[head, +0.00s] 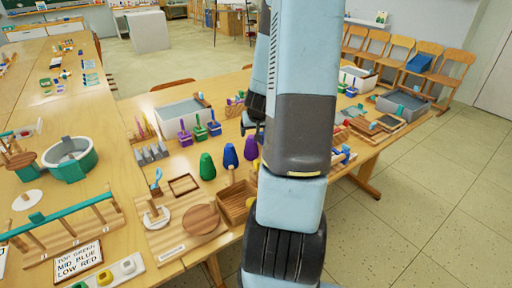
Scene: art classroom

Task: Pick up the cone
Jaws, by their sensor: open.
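Three rounded, cone-like pieces stand upright in a row on the table: a green one (207,167), a blue one (230,157) and a purple one (251,149). Small grey pointed cones (151,154) stand in a cluster to their left. I cannot tell which of these is the task's cone. My gripper (251,130) is open, just behind and above the purple piece, mostly hidden by my arm. It appears empty, and I cannot tell its exact gap to the purple piece.
A grey bin (182,108) and small coloured caddies (200,131) stand behind. A wooden box (236,208) and a board with a round disc (201,220) lie in front. A grey tray (404,103) is at the right. My arm hides the table's middle.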

